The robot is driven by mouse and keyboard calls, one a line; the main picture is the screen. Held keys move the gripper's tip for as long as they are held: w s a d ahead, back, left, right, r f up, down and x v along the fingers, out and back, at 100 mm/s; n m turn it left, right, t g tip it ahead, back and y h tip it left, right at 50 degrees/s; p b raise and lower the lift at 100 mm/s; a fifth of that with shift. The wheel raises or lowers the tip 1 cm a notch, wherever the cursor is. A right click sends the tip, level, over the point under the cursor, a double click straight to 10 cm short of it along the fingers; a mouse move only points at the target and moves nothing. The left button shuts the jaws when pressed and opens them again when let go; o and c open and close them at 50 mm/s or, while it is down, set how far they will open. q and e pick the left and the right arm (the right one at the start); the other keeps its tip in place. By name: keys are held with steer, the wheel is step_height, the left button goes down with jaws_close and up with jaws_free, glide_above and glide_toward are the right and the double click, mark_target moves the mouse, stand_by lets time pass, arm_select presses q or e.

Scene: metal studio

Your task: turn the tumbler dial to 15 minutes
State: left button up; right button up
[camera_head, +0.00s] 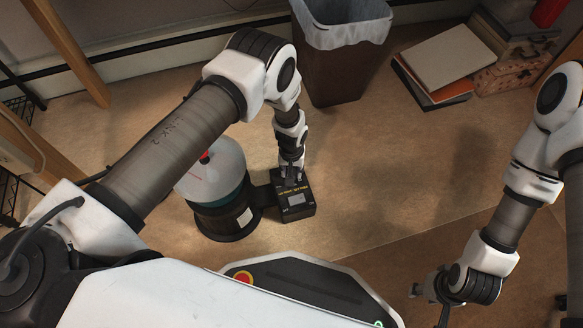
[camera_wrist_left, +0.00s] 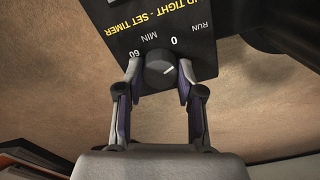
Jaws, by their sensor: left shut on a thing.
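In the left wrist view the box's panel (camera_wrist_left: 126,42) reads upside down: "SET TIMER", "MIN", "0", "60" and "RUN". The round grey dial (camera_wrist_left: 160,68) sits below the "0" and "MIN" there. My left gripper (camera_wrist_left: 158,84) is shut on the dial, one finger on each side; in the head view it comes down onto the box (camera_head: 291,178). The dial's setting is hard to read. My right gripper (camera_head: 429,304) is open and empty, away from the tumbler.
A lined bin (camera_head: 335,75) stands behind the tumbler. Books (camera_head: 445,55) and a patterned case (camera_head: 515,65) lie at the back right. Wooden legs (camera_head: 70,50) stand at the left. The floor right of the box is clear.

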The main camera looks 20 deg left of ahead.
arm_select(q)
steer(key=m+p, duration=0.2)
steer(key=m, duration=0.3)
steer(key=shift+r+m, duration=0.1)
steer(key=shift+m, duration=0.2)
steer(key=shift+m+p, duration=0.7)
steer(key=shift+m, duration=1.4)
steer(key=o, duration=1.2)
steer(key=shift+c, duration=0.2)
step_height(320, 180, up, 12)
